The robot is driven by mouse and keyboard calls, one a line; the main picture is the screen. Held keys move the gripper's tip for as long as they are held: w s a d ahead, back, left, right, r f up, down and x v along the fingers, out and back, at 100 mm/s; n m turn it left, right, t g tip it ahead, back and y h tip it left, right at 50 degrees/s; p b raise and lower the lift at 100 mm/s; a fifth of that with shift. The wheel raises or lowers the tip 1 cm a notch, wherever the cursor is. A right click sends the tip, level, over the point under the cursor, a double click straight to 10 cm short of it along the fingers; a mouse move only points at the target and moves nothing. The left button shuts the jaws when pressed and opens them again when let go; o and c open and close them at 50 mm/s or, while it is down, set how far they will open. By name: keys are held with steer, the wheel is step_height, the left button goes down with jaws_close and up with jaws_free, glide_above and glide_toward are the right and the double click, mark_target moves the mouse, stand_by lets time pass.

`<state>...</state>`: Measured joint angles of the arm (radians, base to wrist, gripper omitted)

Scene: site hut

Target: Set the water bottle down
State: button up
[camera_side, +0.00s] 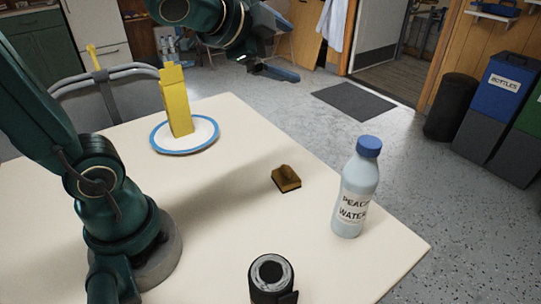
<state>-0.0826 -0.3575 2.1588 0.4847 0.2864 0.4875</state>
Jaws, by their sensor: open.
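The water bottle (354,190) is clear and pale with a blue cap and a label that reads "PEACH WATER". It stands upright on the table (232,245), near the right edge. My gripper (278,73) is at the top middle, raised above and away from the bottle, to its upper left. It is open, and nothing shows between its fingers. The gripper and the bottle are well apart.
A yellow block-like carton (176,100) stands on a blue-rimmed plate (158,147). A small brown object (286,179) lies left of the bottle. A dark cylinder with a grey top (271,273) is at the front. Bins (495,100) stand beyond the table at right.

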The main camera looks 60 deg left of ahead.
steer(key=s+d+f+n+g+h, duration=0.1)
steer(key=s+d+f+n+g, duration=0.2)
steer(key=s, duration=0.5)
steer(key=s+d+f+n+g+h, duration=0.1)
steer(key=s+d+f+n+g, duration=0.2)
steer(key=s+f+n, duration=0.3)
steer(key=shift+s+f+h, duration=0.4)
steer(key=shift+s+f, duration=0.15)
steer(key=shift+s, duration=0.55)
